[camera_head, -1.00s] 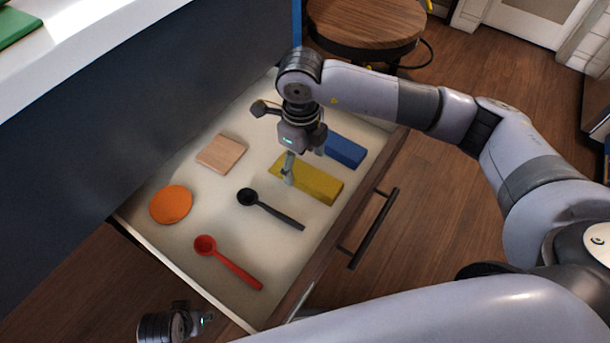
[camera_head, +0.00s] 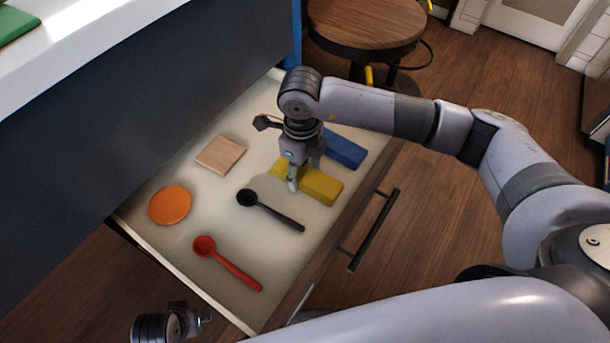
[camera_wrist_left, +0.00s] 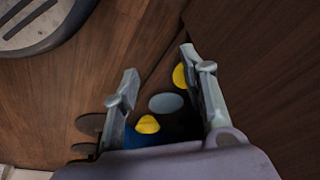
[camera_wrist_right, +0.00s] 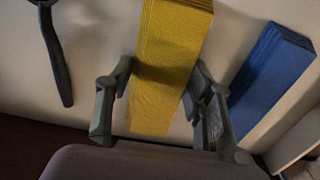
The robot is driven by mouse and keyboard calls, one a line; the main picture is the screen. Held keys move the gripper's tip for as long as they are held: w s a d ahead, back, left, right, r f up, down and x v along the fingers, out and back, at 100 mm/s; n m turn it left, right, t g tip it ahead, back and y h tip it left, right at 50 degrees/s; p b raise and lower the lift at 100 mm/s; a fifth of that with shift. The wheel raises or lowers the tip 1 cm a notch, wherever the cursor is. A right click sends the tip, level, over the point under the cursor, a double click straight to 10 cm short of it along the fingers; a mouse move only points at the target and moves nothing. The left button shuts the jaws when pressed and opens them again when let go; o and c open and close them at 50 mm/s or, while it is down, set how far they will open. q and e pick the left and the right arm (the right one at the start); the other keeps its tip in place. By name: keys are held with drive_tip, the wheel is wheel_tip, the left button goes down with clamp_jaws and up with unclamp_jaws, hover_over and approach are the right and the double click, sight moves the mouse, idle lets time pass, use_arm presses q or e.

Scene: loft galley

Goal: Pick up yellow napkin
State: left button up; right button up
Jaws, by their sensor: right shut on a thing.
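The yellow napkin (camera_head: 321,186) is a folded oblong lying in the open drawer, between the black scoop and the blue napkin. My right gripper (camera_head: 293,184) is down over it, pointing into the drawer. In the right wrist view the yellow napkin (camera_wrist_right: 160,90) lies between the fingers of the right gripper (camera_wrist_right: 160,108), which is shut on it. The napkin still appears to lie on the drawer bottom. My left gripper (camera_head: 203,318) is outside the drawer at the lower left. In the left wrist view the left gripper's fingers (camera_wrist_left: 165,90) are wide apart.
The drawer also holds a blue napkin (camera_head: 345,152), black scoop (camera_head: 270,211), red scoop (camera_head: 228,264), orange disc (camera_head: 170,205) and light wooden square (camera_head: 220,154). The drawer handle (camera_head: 375,228) sticks out in front. A round wooden stool (camera_head: 365,25) stands behind.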

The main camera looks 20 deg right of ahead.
drive_tip(key=c, duration=0.3)
